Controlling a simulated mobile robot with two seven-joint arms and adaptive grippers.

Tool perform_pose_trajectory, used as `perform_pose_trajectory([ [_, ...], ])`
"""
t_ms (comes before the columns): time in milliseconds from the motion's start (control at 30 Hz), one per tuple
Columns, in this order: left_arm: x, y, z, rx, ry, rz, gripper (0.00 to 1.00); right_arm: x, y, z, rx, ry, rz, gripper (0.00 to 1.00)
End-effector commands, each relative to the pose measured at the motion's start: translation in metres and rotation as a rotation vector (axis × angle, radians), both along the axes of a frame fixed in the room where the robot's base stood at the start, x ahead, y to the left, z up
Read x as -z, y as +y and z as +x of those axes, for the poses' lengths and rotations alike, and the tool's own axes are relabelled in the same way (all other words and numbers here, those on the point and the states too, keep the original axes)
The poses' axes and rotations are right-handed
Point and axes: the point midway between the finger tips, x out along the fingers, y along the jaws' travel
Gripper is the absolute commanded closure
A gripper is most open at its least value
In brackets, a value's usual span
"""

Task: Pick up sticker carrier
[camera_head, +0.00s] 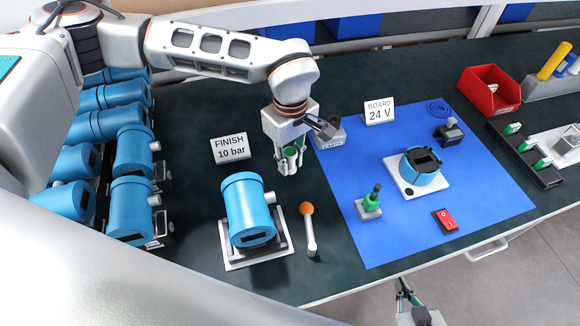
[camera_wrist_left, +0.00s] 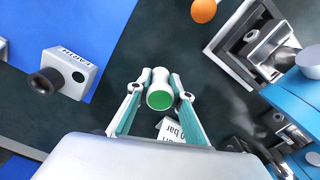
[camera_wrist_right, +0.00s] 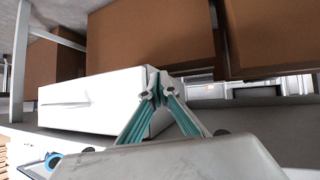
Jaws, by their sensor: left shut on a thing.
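My left gripper (camera_head: 289,163) is shut on a small white cylinder with a green end face, which may be the sticker carrier. The cylinder (camera_wrist_left: 160,98) sits between both fingertips in the left wrist view. It is held above the dark bench, between the FINISH 10 bar sign (camera_head: 230,148) and the grey EARTH block (camera_head: 329,136). My right gripper (camera_head: 404,292) hangs in front of the bench's front edge. Its fingertips meet in the right wrist view (camera_wrist_right: 157,86), with nothing between them.
A blue transmitter (camera_head: 246,207) stands on a white-framed fixture, beside an orange-knobbed lever (camera_head: 308,228). The blue mat (camera_head: 350,210) carries a round blue housing (camera_head: 423,164), a green-topped post (camera_head: 371,202) and a red switch (camera_head: 445,219). Several blue transmitters (camera_head: 131,204) fill the left. A red bin (camera_head: 489,91) stands right.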

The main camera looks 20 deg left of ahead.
Motion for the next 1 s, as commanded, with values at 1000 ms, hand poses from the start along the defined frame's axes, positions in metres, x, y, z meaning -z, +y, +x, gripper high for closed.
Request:
perform_pose_trajectory([
  [1000,-0.156,0.007,0.000,0.052,0.000,0.002,0.94,-0.006,0.002,0.000,0.000,0.000,0.005,1.00],
])
